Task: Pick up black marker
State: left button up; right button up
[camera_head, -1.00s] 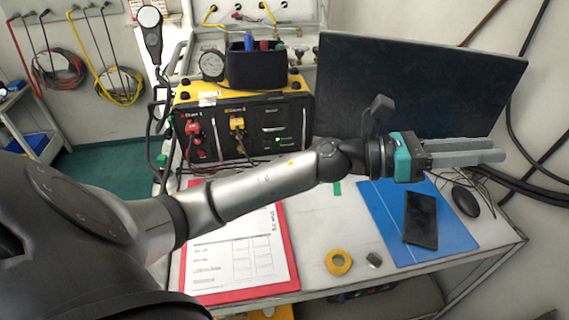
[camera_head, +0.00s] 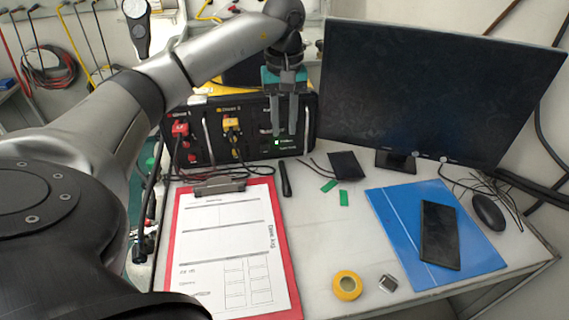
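A thin black marker (camera_head: 285,180) lies on the white table, just right of the red clipboard's upper edge. My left gripper (camera_head: 285,132) points down above and behind the marker, in front of the black air panel. Its two grey fingers are apart with a gap between them, and nothing shows in the gap. The gripper is clear of the marker. My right gripper is not in view.
A red clipboard (camera_head: 284,245) with a paper form lies at left. The air panel (camera_head: 200,150) and a monitor (camera_head: 430,90) stand behind. Yellow tape (camera_head: 347,286), a blue folder (camera_head: 390,220), a phone (camera_head: 440,235) and a mouse (camera_head: 489,212) lie to the right.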

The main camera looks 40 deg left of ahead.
pick_arm(q)
jog(key=b, duration=0.2)
send_over(285, 177)
jog(key=f, duration=0.9)
jog(key=shift+s, duration=0.2)
jog(key=shift+f, duration=0.4)
notch_tip(285, 177, down, 4)
jog(key=shift+w+d+f, duration=0.1)
jog(key=shift+f, duration=0.35)
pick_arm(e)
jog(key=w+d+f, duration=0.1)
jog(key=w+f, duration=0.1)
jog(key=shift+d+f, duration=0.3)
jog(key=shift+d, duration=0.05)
pick_arm(q)
jog(key=shift+f+b, duration=0.1)
jog(key=shift+b, duration=0.3)
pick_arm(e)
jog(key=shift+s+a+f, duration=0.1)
pick_arm(q)
grip_shut()
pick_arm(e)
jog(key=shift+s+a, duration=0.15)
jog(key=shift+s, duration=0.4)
